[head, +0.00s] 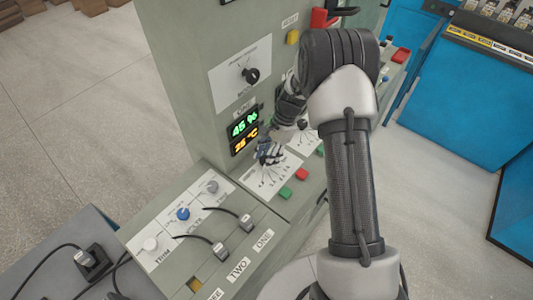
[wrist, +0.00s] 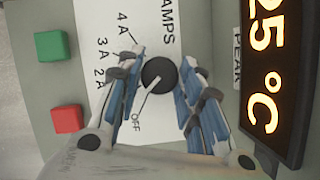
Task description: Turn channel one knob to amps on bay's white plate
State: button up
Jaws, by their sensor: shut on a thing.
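A dark round knob (wrist: 158,73) with a white pointer line sits on a white plate (wrist: 100,20) marked AMPS, 4 A, 3 A, 2 A and OFF in the wrist view. The pointer line runs down-left, toward OFF. My gripper (wrist: 160,62) has its blue-padded fingers on both sides of the knob and is shut on it. In the head view my gripper (head: 268,152) is down over the white plate (head: 270,180) below the lit display, and it hides the knob there.
Green (wrist: 52,45) and red (wrist: 67,119) buttons lie beside the plate. A lit display (head: 244,130) stands close to the gripper. Another white plate (head: 302,140) lies behind my arm. A panel with blue (head: 183,214), white and grey knobs and plugged cables is at the lower left.

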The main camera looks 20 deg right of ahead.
jog(key=m+t, duration=0.1)
jog(key=m, duration=0.1)
jog(key=m+p, duration=0.1)
jog(key=m, duration=0.1)
jog(key=shift+s+m+t, duration=0.15)
jog(key=shift+m+t, duration=0.15)
jog(key=shift+t, duration=0.1)
jog(key=shift+m+t+p, duration=0.3)
jog(key=shift+m+t, duration=0.4)
jog(key=shift+m, duration=1.2)
jog(key=o, duration=1.1)
jog(key=shift+c, duration=0.2)
jog(key=v, duration=1.2)
jog(key=shift+a, duration=0.2)
jog(key=shift+s, duration=0.1)
